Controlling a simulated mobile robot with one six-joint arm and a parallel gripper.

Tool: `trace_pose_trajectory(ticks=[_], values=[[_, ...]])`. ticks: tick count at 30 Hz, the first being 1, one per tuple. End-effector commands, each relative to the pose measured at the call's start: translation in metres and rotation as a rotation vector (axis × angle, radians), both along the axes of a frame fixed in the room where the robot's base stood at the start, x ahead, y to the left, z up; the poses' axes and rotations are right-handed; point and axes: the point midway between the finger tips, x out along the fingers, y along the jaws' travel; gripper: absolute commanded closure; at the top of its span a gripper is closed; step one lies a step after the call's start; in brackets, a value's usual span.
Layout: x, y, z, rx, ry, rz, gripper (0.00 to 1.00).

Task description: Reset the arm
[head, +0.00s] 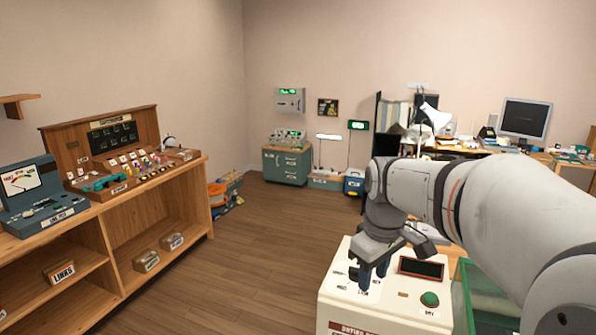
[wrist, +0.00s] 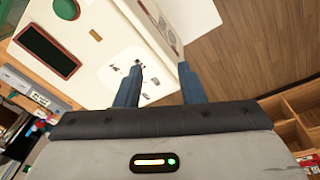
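My arm reaches in from the right in the head view. My gripper (head: 373,274) points down over the top panel of a white machine (head: 345,287). Its two dark blue fingers also show in the wrist view (wrist: 160,67), apart, with nothing held between them. The machine's white panel (wrist: 95,60) lies beyond the fingers. Its small markings and a small dark part sit close to the left fingertip. I cannot tell whether the fingertips touch the panel.
The panel has a dark display (head: 421,267) and a green button (head: 429,299). A green-edged glass case (head: 485,300) stands right of the machine. A wooden shelf unit (head: 165,205) with consoles lines the left. Wooden floor (head: 270,240) is clear in the middle. A desk with a monitor (head: 525,118) is behind.

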Motion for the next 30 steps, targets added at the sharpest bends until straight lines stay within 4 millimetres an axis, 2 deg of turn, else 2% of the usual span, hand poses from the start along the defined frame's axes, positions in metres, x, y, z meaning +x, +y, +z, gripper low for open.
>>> trace_pose_trajectory(ticks=[1, 6, 9, 12, 18, 30], values=[[-0.021, 0.000, -0.002, 0.009, -0.018, -0.063, 0.65], [-0.081, 0.000, -0.021, 0.050, -0.074, -0.302, 0.65], [-0.112, 0.000, -0.035, 0.077, -0.100, -0.426, 0.65], [-0.134, 0.000, -0.048, 0.100, -0.121, -0.524, 0.65], [-0.155, 0.000, -0.062, 0.125, -0.140, -0.619, 0.65], [-0.155, 0.000, -0.062, 0.126, -0.141, -0.622, 0.65]])
